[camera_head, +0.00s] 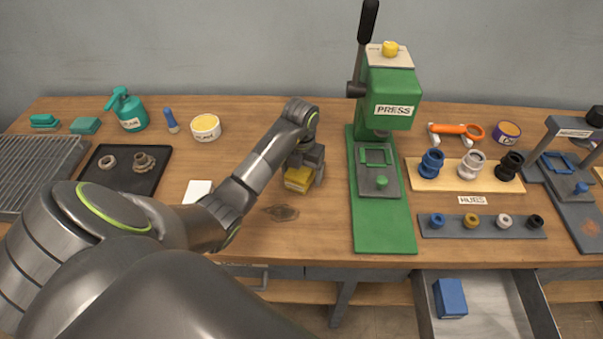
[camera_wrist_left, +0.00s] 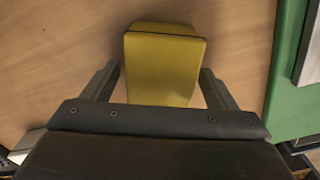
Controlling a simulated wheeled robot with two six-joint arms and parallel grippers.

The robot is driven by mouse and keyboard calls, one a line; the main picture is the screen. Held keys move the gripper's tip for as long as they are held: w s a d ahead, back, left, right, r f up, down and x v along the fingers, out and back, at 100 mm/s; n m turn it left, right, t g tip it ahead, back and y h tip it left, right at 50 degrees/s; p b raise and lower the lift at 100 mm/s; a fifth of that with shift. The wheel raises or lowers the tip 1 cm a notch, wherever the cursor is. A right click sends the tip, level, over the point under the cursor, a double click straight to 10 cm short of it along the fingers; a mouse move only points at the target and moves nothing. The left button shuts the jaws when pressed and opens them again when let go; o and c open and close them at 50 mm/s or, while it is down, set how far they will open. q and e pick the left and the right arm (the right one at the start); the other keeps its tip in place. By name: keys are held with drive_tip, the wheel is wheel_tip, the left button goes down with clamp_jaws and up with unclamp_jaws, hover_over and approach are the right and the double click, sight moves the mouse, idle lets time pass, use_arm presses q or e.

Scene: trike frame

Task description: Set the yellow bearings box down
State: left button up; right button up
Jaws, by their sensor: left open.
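The yellow bearings box (camera_head: 297,180) stands on the wooden bench, left of the green press. My left gripper (camera_head: 305,172) is over it from above and partly hides it in the head view. In the left wrist view the yellow box (camera_wrist_left: 163,68) lies between the two fingers of my left gripper (camera_wrist_left: 158,88). The fingers are open, with a gap visible on each side of the box. My right gripper is in neither view.
The green press (camera_head: 385,225) stands just right of the box. A white card (camera_head: 197,191) and a dark tray (camera_head: 142,183) with metal parts lie to the left. An open drawer (camera_head: 500,300) with a blue box (camera_head: 450,298) juts out at the front right.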

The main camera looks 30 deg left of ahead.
use_arm(q)
drive_tip(key=c, duration=1.4)
drive_tip(key=shift+r, duration=0.1)
